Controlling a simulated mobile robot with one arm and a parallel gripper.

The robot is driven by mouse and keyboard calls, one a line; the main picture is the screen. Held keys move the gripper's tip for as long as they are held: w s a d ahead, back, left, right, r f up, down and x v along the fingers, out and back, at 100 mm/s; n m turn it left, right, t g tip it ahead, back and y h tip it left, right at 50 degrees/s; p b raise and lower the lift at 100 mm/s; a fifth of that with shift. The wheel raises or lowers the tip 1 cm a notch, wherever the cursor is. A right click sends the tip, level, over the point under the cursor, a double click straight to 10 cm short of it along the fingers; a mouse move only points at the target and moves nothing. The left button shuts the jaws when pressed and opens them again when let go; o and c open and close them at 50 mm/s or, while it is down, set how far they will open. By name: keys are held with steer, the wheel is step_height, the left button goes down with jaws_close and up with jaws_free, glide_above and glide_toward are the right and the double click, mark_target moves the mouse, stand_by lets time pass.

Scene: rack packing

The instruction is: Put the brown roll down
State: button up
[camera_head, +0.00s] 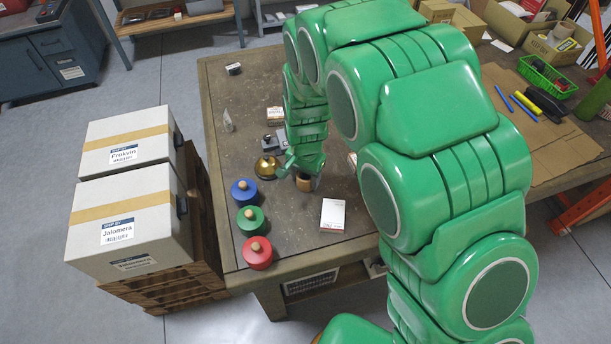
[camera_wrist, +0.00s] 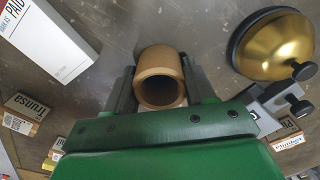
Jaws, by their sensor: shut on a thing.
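The brown roll (camera_wrist: 160,77) is a short hollow cylinder, seen nearly end-on between my gripper's fingers in the wrist view. My gripper (camera_wrist: 163,80) is shut on it, with one dark finger on each side. In the head view the roll (camera_head: 304,184) shows at the tip of my gripper (camera_head: 303,176), close to the table top. I cannot tell whether the roll touches the table (camera_head: 290,222).
A brass bell-like dome (camera_head: 266,167) stands left of my gripper. Blue (camera_head: 244,191), green (camera_head: 250,220) and red (camera_head: 257,253) knobbed discs line the left edge. A white box (camera_head: 333,214) lies to the right. Bare table shows between them.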

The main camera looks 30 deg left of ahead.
steer(key=shift+f, duration=0.1)
steer(key=o, duration=1)
steer(key=shift+o, duration=0.2)
step_height(320, 180, up, 12)
steer(key=shift+r, duration=0.2)
